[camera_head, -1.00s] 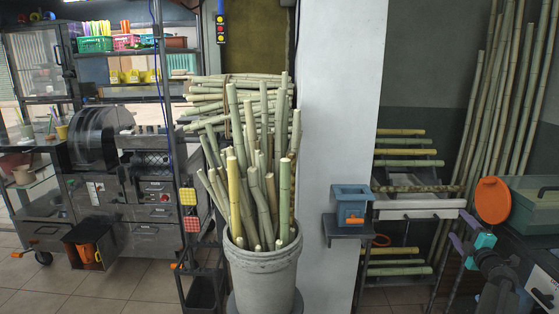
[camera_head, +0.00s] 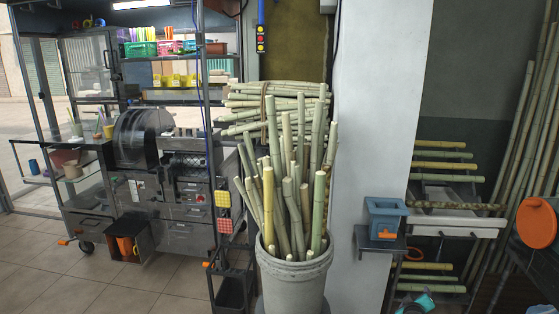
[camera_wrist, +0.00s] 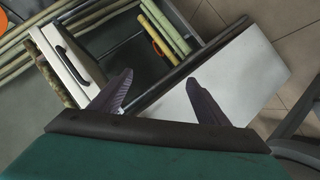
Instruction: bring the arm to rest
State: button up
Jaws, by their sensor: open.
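My gripper (camera_wrist: 158,97) shows in the wrist view as two dark purple fingers held well apart. Nothing is between them. A white surface lies beyond the right finger, and a white drawer front with a dark handle (camera_wrist: 62,50) is beyond the left one. In the head view only a small teal part of my arm (camera_head: 425,300) shows at the bottom right edge. The gripper's fingers cannot be made out there.
A grey bin (camera_head: 293,282) full of upright canes stands in the middle. A blue box (camera_head: 385,215) sits on a small shelf by the white pillar (camera_head: 370,120). A metal press (camera_head: 185,170) stands at left. An orange disc (camera_head: 536,223) is at right. Tiled floor (camera_head: 50,250) is open at left.

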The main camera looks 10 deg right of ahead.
jog(key=s+a+f+m+g+y+p, duration=0.1)
jog(key=s+a+f+g+y, duration=0.1)
jog(key=s+a+f, duration=0.5)
jog(key=s+a+f+g+y+p, duration=0.1)
jog(key=a+f+g, duration=0.3)
jog(key=a, duration=0.6)
jog(key=s+a+f+m+g+y+p, duration=0.15)
jog(key=s+a+f, duration=0.25)
jog(key=a+f, duration=0.4)
jog(key=s+a+f+g+y+p, duration=0.1)
jog(key=s+a+g+y, duration=0.3)
jog(key=s+a, duration=1.9)
jog(key=s+g, duration=0.1)
jog(key=g, duration=0.2)
jog(key=shift+s+f+p, duration=0.2)
jog(key=shift+s+p, duration=0.1)
jog(key=shift+s, duration=0.1)
jog(key=shift+a+n+g, duration=0.1)
jog(key=shift+n+g, duration=0.15)
